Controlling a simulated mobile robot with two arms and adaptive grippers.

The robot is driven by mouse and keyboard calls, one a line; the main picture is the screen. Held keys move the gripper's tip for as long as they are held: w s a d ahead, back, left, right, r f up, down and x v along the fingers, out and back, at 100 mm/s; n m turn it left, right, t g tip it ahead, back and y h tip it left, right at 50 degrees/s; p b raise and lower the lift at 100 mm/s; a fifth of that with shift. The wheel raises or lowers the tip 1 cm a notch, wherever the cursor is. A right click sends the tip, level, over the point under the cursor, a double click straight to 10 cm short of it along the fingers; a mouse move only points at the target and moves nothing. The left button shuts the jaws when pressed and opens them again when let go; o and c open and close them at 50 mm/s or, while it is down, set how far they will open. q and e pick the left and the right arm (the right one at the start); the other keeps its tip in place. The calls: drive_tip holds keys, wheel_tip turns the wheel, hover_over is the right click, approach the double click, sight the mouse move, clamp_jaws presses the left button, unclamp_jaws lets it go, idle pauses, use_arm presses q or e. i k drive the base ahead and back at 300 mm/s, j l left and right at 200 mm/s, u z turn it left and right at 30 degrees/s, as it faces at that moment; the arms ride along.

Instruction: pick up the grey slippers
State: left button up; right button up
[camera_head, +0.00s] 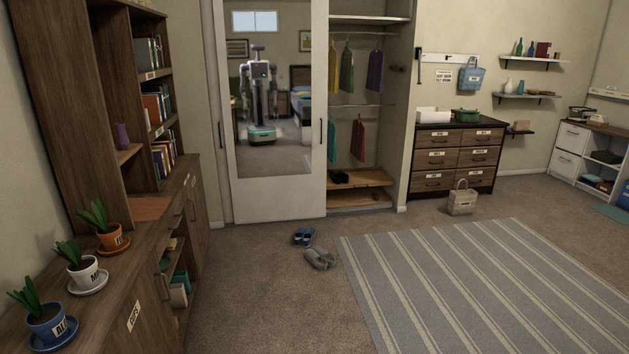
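Neither of my grippers shows directly in the head view. My body shows small in the mirror on the closet door, too small to tell the gripper states.
A wooden shelf unit with a cabinet (150,270) and potted plants lines the left side. The mirrored sliding door (270,195) and open closet stand behind the slippers. A striped rug (480,290) covers the right floor.

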sight(320, 257)
drive_tip(key=i, duration=2.45)
